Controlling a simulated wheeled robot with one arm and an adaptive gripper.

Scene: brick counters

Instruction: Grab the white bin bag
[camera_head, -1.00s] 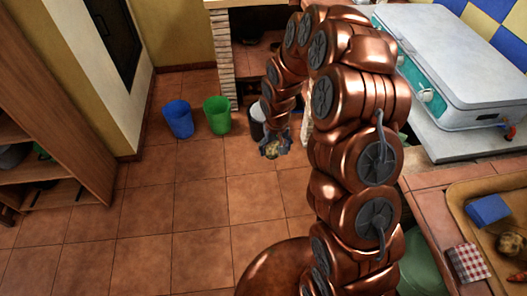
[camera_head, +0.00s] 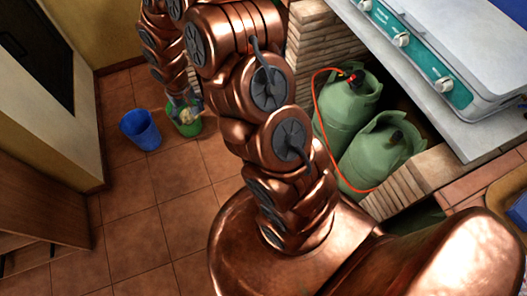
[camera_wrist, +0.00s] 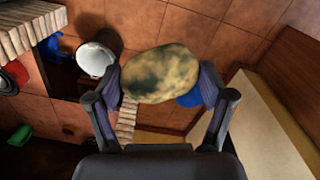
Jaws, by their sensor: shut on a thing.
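My gripper (camera_wrist: 160,85) is shut on a mottled yellow-brown, dark-spotted lump (camera_wrist: 160,73) that looks like a spoiled potato. The lump also shows in the head view (camera_head: 187,116), in front of or above the green bin (camera_head: 184,128). A round bin with a pale white inside or lining (camera_wrist: 94,60) shows at the upper left of the wrist view, apart from the fingers. I cannot tell whether that white is a bag. My arm may hide this bin in the head view.
A blue bin (camera_head: 140,129) stands left of the green one on the tiled floor. Green gas bottles (camera_head: 375,150) with an orange hose sit under the counter at right. A wooden shelf (camera_head: 40,200) stands at left. The floor between is clear.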

